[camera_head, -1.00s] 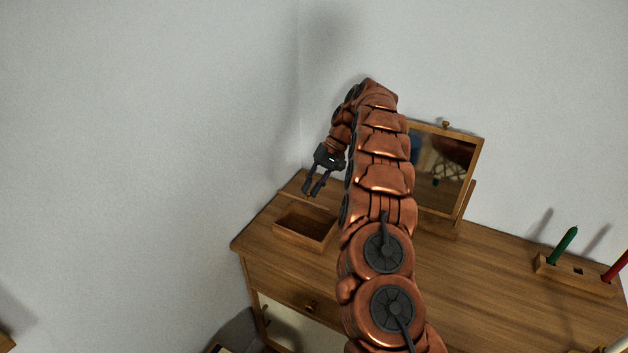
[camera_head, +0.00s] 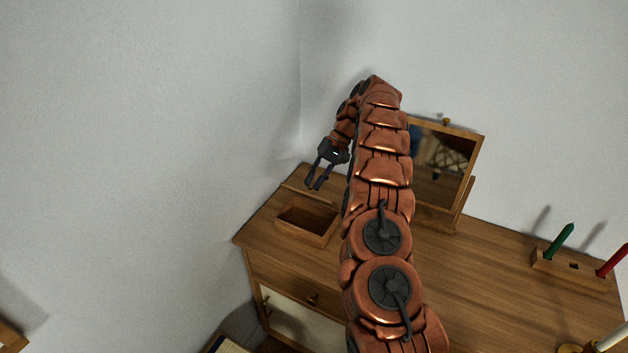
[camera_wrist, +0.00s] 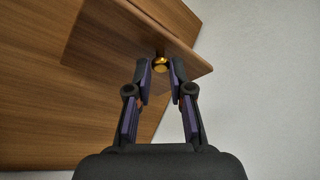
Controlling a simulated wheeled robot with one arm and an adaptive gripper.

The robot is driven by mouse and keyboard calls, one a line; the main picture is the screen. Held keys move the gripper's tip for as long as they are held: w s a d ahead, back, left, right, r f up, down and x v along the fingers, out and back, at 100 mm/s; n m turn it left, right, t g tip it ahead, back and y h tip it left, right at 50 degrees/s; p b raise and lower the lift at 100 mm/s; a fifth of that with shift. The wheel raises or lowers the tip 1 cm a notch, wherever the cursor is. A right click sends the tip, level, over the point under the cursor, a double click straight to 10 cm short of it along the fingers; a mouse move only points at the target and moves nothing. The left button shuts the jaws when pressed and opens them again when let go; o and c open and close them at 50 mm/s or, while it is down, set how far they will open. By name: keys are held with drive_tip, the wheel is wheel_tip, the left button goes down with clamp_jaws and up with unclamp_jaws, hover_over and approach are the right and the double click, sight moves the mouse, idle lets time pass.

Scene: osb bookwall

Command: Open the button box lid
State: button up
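The button box (camera_head: 307,222) is a small open-topped wooden box at the left of the dresser top. Its dark inside shows in the head view. Its lid (camera_head: 296,190) shows as a thin wooden edge standing up behind it. In the wrist view a wooden panel, seemingly the lid (camera_wrist: 125,30), has a brass knob (camera_wrist: 160,62) near its edge. My gripper (camera_head: 318,184) is above the back of the box. In the wrist view its fingertips (camera_wrist: 161,72) are apart, with the knob between or just beyond them; contact is not clear.
A tilting mirror (camera_head: 443,165) stands on the dresser top (camera_head: 470,275) behind my arm. A wooden holder (camera_head: 575,270) with a green and a red candle is at the right. Walls rise behind and left of the dresser.

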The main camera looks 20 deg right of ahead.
drive_tip(key=o, duration=0.4)
drive_tip(key=shift+c, duration=0.2)
drive_tip(key=shift+a+f+b, duration=0.1)
drive_tip(key=shift+a+b, duration=0.05)
drive_tip(key=shift+b, duration=0.25)
